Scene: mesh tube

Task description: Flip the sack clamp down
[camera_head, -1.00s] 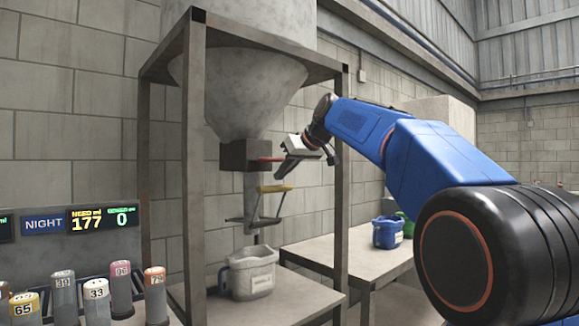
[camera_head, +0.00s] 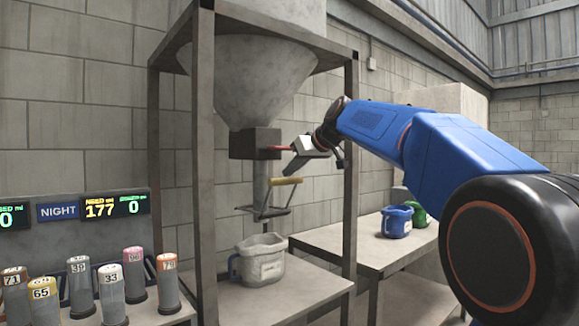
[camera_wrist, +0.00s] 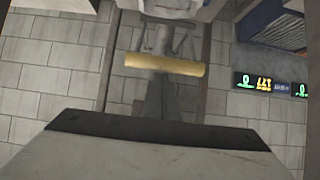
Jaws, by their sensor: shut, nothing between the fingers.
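The sack clamp hangs under the hopper's spout (camera_head: 262,187). Its yellow bar handle (camera_head: 285,181) sticks out to the right, and its thin dark frame (camera_head: 262,211) sits around the spout's lower end. The yellow bar also crosses the upper middle of the wrist view (camera_wrist: 165,64). My gripper (camera_head: 287,171) is shut and empty, just above the yellow bar in the head view. I cannot tell whether it touches the bar. In the wrist view its dark fingers (camera_wrist: 160,98) point toward the bar and partly hide what lies behind.
A red lever (camera_head: 281,149) sits on the valve block close to my gripper. The hopper stand's front right post (camera_head: 350,190) is near my arm. A grey jug (camera_head: 262,260) stands below the spout. Blue (camera_head: 396,222) and green (camera_head: 418,213) jugs stand on the right table. Numbered tubes fill the lower left.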

